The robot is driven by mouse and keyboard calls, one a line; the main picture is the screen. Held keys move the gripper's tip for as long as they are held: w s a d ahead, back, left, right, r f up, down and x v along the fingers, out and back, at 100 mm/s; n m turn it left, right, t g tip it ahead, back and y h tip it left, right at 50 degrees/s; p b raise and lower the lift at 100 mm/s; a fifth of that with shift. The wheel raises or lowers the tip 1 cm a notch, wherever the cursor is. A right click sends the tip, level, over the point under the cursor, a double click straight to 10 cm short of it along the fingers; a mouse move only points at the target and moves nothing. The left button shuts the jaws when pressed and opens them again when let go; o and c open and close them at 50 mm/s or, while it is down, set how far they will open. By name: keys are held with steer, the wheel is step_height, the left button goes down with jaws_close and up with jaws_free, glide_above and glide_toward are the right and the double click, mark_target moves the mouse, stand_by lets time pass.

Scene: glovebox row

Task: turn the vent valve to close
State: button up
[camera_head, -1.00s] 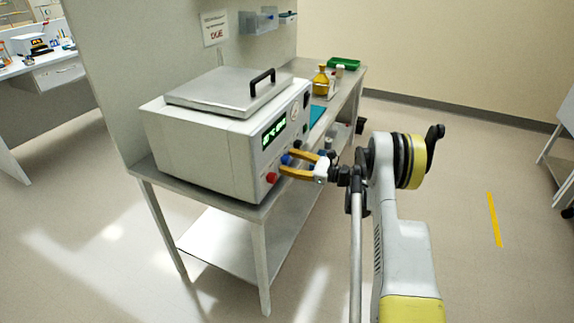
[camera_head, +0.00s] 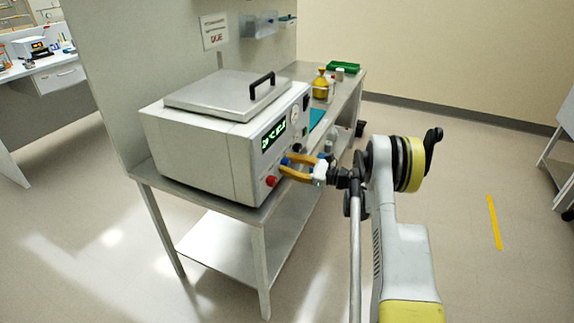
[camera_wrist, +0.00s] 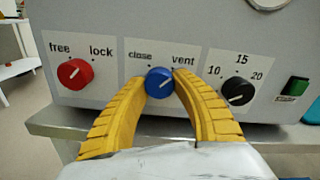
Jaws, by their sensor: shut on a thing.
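The vent valve is a blue knob (camera_wrist: 159,82) on the front panel of a grey-white machine (camera_head: 197,145), under the words "close" and "vent". Its white pointer line slants to the upper right, toward "vent". My gripper (camera_wrist: 160,84) has its two yellow fingers on either side of the knob and is shut on it. In the head view, my gripper (camera_head: 285,167) reaches the panel from the right, and its fingers hide most of the knob.
A red free/lock knob (camera_wrist: 75,74) sits left of the valve. A black dial (camera_wrist: 238,91) and a green switch (camera_wrist: 294,89) sit to its right. The machine stands on a metal table (camera_head: 262,212). Bottles and a green tray (camera_head: 344,67) stand farther back.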

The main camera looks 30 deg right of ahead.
steer(key=n, duration=0.4)
steer(key=shift+w+n, duration=0.1)
steer(key=shift+n, duration=0.2)
steer(key=n, duration=0.4)
steer(key=shift+r+n, duration=0.1)
steer(key=shift+n, duration=0.2)
steer(key=n, duration=0.4)
steer(key=shift+r+n, duration=0.15)
steer(key=shift+n, duration=1.95)
steer(key=o, duration=1.2)
steer(key=shift+d, duration=0.1)
